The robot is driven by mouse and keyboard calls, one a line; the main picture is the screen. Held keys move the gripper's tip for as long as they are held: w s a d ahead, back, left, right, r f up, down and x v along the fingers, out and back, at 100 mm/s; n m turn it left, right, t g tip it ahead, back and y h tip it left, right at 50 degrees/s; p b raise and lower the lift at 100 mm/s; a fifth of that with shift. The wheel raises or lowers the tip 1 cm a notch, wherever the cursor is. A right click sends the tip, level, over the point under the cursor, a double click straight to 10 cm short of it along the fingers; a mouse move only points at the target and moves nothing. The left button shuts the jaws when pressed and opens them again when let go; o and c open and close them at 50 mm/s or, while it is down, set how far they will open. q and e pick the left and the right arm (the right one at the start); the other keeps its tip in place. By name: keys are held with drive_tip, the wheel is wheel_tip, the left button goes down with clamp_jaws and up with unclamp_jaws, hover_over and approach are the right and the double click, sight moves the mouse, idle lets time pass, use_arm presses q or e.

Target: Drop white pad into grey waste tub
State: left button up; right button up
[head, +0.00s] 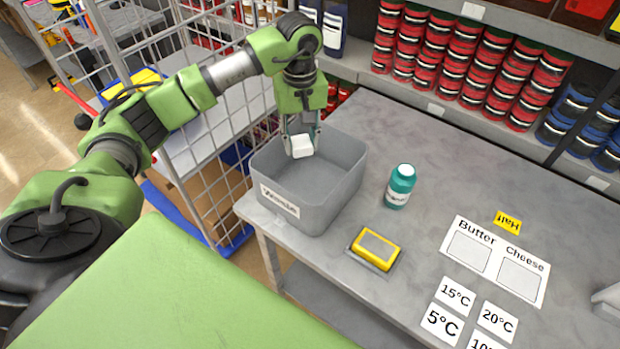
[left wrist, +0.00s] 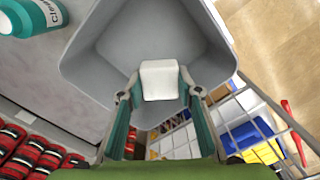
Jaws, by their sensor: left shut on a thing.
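The white pad (head: 301,146) is held between the fingers of my left gripper (head: 301,136), over the back left part of the grey waste tub (head: 322,217). The tub stands at the table's left end with a label on its front and looks empty. In the left wrist view the pad (left wrist: 159,80) sits between the fingertips of my left gripper (left wrist: 159,88), with the open tub (left wrist: 85,62) beyond it. I cannot tell exactly how high the pad is above the tub's floor. My right gripper is in neither view.
A teal bottle (head: 399,186) stands right of the tub. A yellow device (head: 376,249) lies in front of it. Printed cards (head: 495,259) lie on the right of the grey table (head: 440,160). A wire cage (head: 215,150) stands left; shelves of red cans (head: 470,65) are behind.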

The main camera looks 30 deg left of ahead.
use_arm(q)
drive_tip(key=shift+w+f, duration=0.15)
drive_tip(key=shift+f, duration=0.65)
drive_tip(key=shift+w+f+b, duration=0.15)
drive_tip(key=shift+f+b, duration=0.15)
drive_tip(key=shift+f, duration=0.2)
drive_tip(key=o, duration=1.2)
drive_tip(key=shift+c, duration=0.2)
wheel_tip(320, 180, up, 12)
drive_tip(key=shift+r, duration=0.1)
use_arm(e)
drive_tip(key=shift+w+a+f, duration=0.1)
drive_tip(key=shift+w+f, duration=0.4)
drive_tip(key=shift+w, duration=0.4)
